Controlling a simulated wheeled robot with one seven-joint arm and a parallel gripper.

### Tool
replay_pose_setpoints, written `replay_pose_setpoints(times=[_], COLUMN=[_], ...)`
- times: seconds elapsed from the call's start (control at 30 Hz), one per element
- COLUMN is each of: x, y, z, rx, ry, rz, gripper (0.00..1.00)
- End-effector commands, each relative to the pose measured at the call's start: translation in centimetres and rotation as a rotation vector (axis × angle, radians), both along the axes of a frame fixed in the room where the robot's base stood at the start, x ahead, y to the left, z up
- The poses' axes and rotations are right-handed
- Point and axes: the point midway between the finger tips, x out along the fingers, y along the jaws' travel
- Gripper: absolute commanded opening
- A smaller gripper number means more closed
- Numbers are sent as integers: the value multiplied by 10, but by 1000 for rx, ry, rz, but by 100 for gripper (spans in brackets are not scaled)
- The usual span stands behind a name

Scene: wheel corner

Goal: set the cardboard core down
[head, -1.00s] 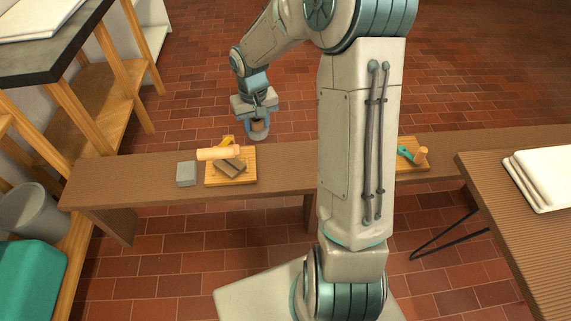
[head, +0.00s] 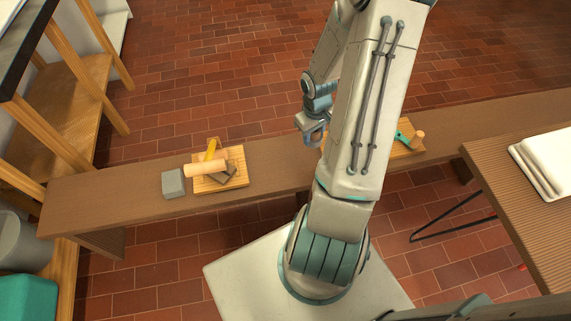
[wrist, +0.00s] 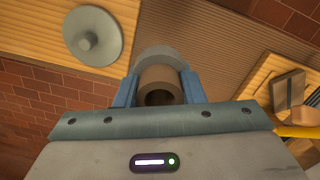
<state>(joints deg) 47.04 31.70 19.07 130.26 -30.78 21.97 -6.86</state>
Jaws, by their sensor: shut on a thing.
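My gripper (head: 314,138) hangs over the bench, just left of my arm link in the head view. In the wrist view its two blue fingers (wrist: 160,91) are shut on the cardboard core (wrist: 160,76), a short brown tube with its open end facing the camera. A grey rounded shape shows just beyond the core; I cannot tell what it belongs to. The core looks clear of the bench, but its height is hard to judge. In the head view the fingers mostly hide it.
The brown bench (head: 115,190) carries a left board (head: 205,188) with a wooden roller, yellow tool and brown blocks, beside a grey block (head: 173,183). A right board (head: 405,154) is partly hidden by my arm. A grey knobbed disc (wrist: 92,36) lies on a board.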

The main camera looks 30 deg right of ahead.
Motion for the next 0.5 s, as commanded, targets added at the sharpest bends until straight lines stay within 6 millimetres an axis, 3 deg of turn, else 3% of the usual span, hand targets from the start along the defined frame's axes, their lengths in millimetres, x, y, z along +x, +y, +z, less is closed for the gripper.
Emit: replay_pose_setpoints(times=[0.1, 0.2, 0.33, 0.5], x=[-27, -35, -31, -10], y=[-12, -15, -6, 21], z=[-12, -18, -29, -50], rx=[14, 20, 22, 22], ry=[-1, -4, -5, -4], rz=[12, 21, 31, 32], gripper=[14, 14, 14, 14])
